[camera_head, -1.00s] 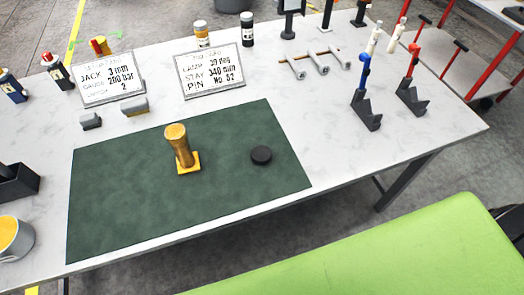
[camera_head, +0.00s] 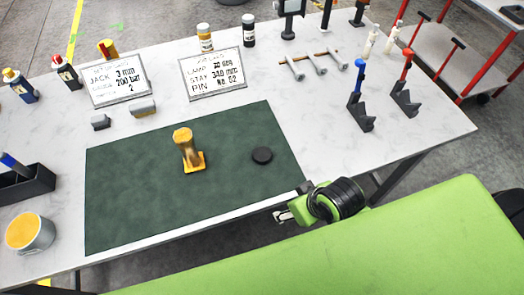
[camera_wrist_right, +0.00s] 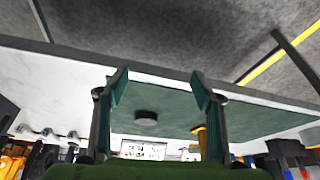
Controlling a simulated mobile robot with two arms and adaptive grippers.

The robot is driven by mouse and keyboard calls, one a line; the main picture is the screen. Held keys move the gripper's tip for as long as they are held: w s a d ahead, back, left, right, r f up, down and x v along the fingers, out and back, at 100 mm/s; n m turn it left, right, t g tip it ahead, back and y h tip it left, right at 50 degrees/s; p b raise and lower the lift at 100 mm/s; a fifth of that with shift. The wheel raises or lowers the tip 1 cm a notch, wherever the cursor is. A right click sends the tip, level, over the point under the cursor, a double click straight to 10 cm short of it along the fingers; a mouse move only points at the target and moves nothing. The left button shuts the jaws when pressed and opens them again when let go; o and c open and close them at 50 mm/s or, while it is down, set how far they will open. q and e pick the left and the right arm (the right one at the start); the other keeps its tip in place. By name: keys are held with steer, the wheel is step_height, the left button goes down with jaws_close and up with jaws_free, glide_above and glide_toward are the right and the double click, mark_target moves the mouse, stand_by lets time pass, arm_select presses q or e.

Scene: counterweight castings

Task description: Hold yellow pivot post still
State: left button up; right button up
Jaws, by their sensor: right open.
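The yellow pivot post (camera_head: 187,146) stands upright on its square yellow base on the dark green mat (camera_head: 130,210), left of a small black disc (camera_head: 262,155). My right gripper (camera_head: 284,215) is at the table's front edge, right of and nearer than the post, and apart from it. In the right wrist view its two fingers (camera_wrist_right: 158,80) are spread with nothing between them touching. The post (camera_wrist_right: 202,140) shows there partly hidden behind the right-hand finger, and the black disc (camera_wrist_right: 146,117) shows between the fingers. My left gripper is not in view.
Two text cards (camera_head: 118,82) (camera_head: 213,74) and two grey blocks (camera_head: 143,108) stand behind the mat. A grey cup (camera_head: 30,232) and black bin (camera_head: 25,184) are at left. Dark stands (camera_head: 360,112) are at right.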

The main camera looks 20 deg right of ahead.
steer(key=w+a+r+n+y, duration=0.2)
steer(key=w+a+r+n, duration=0.2)
steer(key=w+a+r, duration=0.35)
steer(key=w+d+r, duration=0.4)
steer(key=w+d, duration=0.3)
steer(key=d, duration=0.1)
steer(key=shift+d+h, duration=0.15)
steer(key=shift+h, duration=0.15)
steer(key=shift+w+r, duration=0.1)
steer(key=shift+w, duration=0.05)
steer(key=p, duration=0.1)
glide_above(269, 159)
step_height(269, 159, down, 8)
